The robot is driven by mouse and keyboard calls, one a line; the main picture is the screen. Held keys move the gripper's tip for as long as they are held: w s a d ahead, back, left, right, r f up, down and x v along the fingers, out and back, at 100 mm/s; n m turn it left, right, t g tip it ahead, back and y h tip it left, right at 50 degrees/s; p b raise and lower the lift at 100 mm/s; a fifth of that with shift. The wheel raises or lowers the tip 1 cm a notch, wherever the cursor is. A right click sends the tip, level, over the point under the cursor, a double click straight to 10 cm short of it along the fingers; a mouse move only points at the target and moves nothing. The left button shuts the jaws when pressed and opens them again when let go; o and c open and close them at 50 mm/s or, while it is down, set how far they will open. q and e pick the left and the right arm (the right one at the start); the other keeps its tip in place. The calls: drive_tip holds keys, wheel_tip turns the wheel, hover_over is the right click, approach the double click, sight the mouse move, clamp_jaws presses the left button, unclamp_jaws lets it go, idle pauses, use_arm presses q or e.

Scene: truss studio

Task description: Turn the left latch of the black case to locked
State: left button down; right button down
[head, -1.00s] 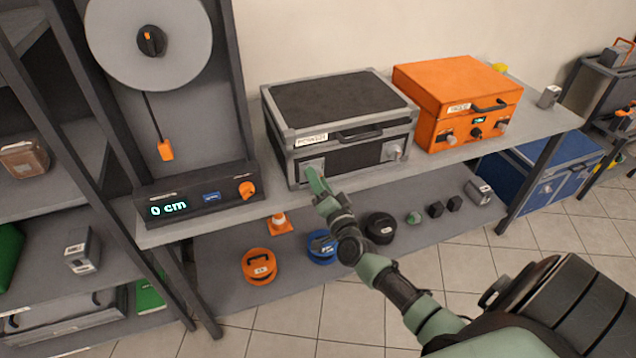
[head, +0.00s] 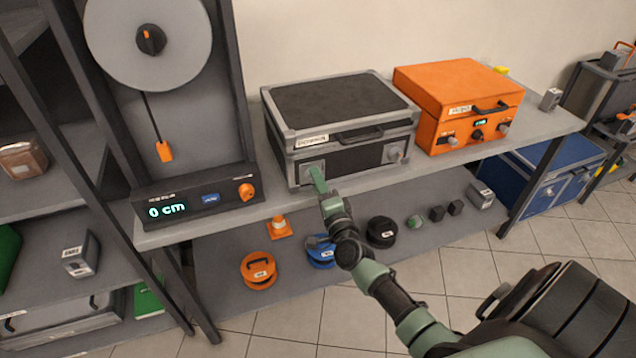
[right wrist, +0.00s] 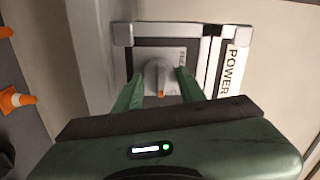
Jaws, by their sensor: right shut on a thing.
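The black case (head: 340,102) with grey edges stands shut on the upper shelf, its front handle in the middle. Its left latch, a grey knob on a light plate (head: 306,167), is mostly covered by my right gripper (head: 317,178) in the head view. In the right wrist view the latch knob (right wrist: 158,78), with a small orange mark, sits between the green fingers of my right gripper (right wrist: 160,88). The gripper is shut on the knob. The case's right latch (head: 393,153) is clear of the gripper. My left gripper is not in view.
An orange case (head: 450,92) stands right of the black case. A gauge unit (head: 197,199) reading 0 cm stands to its left. The lower shelf holds an orange cone (head: 278,227) and several round items below my arm.

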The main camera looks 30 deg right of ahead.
drive_tip(key=c, duration=0.8)
unclamp_jaws()
drive_tip(key=shift+c, duration=0.2)
drive_tip(key=v, duration=0.7)
drive_tip(key=shift+s, duration=0.4)
drive_tip(key=shift+a+f, duration=0.1)
drive_tip(key=shift+f, duration=0.1)
